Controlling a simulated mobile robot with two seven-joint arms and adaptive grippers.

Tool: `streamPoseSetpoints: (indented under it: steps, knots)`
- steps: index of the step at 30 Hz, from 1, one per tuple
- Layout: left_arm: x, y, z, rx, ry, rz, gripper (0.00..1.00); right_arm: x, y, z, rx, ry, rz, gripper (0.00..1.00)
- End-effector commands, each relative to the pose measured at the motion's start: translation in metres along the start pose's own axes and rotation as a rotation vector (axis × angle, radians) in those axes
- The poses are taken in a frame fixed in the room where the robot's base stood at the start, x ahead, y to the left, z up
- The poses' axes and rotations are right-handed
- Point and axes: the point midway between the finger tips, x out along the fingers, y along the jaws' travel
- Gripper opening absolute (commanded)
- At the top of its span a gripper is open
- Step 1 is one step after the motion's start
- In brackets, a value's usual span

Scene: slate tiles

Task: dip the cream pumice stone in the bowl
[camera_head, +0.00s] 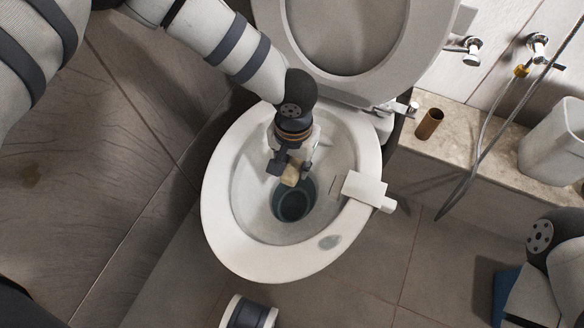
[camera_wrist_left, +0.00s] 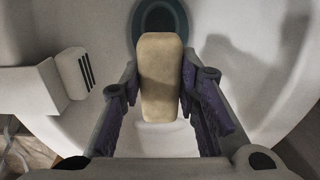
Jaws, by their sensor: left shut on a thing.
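The cream pumice stone (camera_head: 291,176) is a small block held between the fingers of my left gripper (camera_head: 290,168). In the left wrist view the stone (camera_wrist_left: 160,78) stands lengthwise between the fingertips of the gripper (camera_wrist_left: 160,95), which is shut on it. The bowl is the white toilet bowl (camera_head: 235,245), with its lid up. The gripper and stone are inside the rim outline, near the dark water (camera_head: 294,203) at the bottom. I cannot tell whether the stone touches the water. My right gripper is not clearly seen; part of an arm shows at the lower right.
A white block-shaped holder (camera_head: 363,189) hangs on the bowl's right rim. The raised seat and lid (camera_head: 425,40) stand behind. A stone ledge (camera_head: 470,150) at right carries a brown cardboard tube (camera_head: 429,124) and a white bin (camera_head: 553,142). A hose hangs there. Floor tiles at left are clear.

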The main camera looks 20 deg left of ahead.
Motion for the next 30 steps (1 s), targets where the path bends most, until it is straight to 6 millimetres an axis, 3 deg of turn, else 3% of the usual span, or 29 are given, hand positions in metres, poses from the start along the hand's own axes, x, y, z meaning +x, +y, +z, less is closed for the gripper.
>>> streamPoseSetpoints:
  steps: [3, 18, 30]
  knots:
    - [-0.021, 0.0, -0.001, -0.002, 0.004, 0.0, 0.07, -0.013, 0.0, 0.004, 0.0, 0.017, 0.0, 0.4]
    - [-0.083, 0.0, -0.001, -0.001, 0.004, 0.0, 0.07, -0.054, 0.001, 0.016, 0.0, 0.07, -0.002, 0.4]
    - [-0.084, 0.0, 0.0, -0.001, -0.001, 0.0, 0.07, -0.055, 0.0, 0.016, -0.001, 0.072, -0.002, 0.4]
